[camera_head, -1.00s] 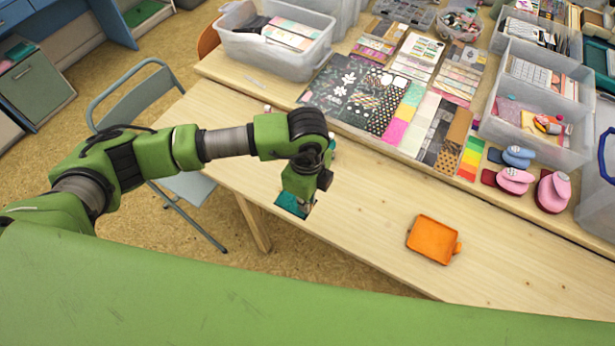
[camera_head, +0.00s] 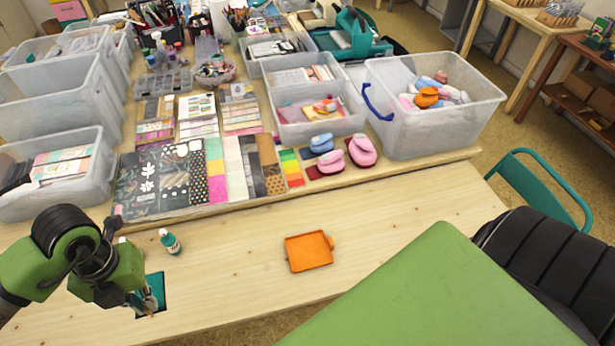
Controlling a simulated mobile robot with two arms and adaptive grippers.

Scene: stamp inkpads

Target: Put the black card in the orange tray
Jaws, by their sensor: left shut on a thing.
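The orange tray (camera_head: 308,251) lies flat and empty on the wooden table, with a small knob on its right side. My left gripper (camera_head: 146,302) is to the left of the tray, pointing down near the table's front edge. It is shut on a flat square piece with a teal face and black edges, which I take for the black card (camera_head: 157,285). The gripper hides part of the card. I cannot tell whether the card touches the table. My right gripper is not in view.
A small teal bottle (camera_head: 170,242) stands behind the left gripper. Pattern sheets (camera_head: 165,180), pink punches (camera_head: 361,150) and clear bins (camera_head: 435,105) fill the raised shelf behind. The tabletop (camera_head: 230,275) between the card and the tray is clear.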

